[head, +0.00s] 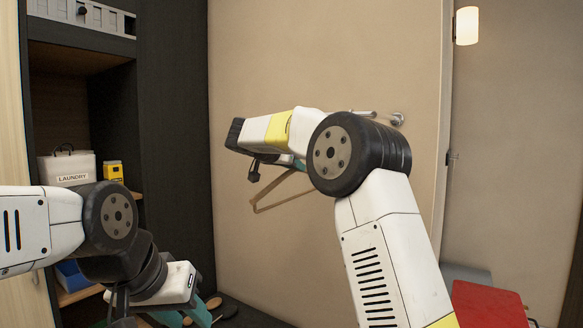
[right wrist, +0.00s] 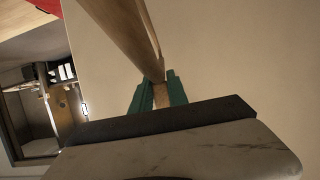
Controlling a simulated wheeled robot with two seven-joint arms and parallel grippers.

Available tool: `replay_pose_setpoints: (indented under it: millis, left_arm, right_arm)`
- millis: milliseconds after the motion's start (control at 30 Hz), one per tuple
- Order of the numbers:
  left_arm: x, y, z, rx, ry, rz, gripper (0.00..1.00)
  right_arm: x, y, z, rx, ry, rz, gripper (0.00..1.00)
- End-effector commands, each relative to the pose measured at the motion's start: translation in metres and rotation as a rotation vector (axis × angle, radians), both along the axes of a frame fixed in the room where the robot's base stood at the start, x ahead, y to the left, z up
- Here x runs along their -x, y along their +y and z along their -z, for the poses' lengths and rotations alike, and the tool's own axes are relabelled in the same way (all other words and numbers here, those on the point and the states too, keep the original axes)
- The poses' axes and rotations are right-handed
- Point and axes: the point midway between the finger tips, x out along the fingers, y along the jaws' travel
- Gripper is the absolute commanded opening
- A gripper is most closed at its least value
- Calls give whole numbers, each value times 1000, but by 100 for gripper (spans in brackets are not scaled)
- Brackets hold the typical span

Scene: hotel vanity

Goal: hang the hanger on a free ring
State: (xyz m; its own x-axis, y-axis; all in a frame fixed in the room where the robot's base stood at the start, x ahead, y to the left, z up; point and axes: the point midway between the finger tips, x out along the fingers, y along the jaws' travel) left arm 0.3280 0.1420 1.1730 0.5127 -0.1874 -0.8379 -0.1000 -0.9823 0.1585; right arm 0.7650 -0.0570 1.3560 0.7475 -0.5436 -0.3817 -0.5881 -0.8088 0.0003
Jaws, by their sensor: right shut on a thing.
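The wooden hanger (head: 275,203) hangs below my right gripper (head: 298,165) in front of the beige wall in the head view. In the right wrist view the right gripper's teal fingers (right wrist: 159,92) are shut on the hanger (right wrist: 125,28), and its wooden bar runs up and away from them. A metal rod (head: 362,113) with a round wall mount sticks out behind my right arm. My arm hides much of it, and I cannot make out separate rings. My left gripper (head: 184,315) is low at the left, its teal fingers apart and partly cut off by the frame edge.
A dark shelf unit at the left holds a white laundry box (head: 68,168), a yellow box (head: 113,171) and a grey crate (head: 82,14). Wooden-handled items (head: 214,303) lie by my left gripper. A red surface (head: 487,305) is at lower right. A wall lamp (head: 466,26) is at upper right.

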Motion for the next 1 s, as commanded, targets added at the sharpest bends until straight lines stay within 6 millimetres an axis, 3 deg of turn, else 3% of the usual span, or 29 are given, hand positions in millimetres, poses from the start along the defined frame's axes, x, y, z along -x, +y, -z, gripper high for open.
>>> replay_pose_setpoints:
  millis: [1000]
  left_arm:
    - [0,0,0,0,0,0,36]
  right_arm:
    - [-8,-5,0,0,-1,0,0]
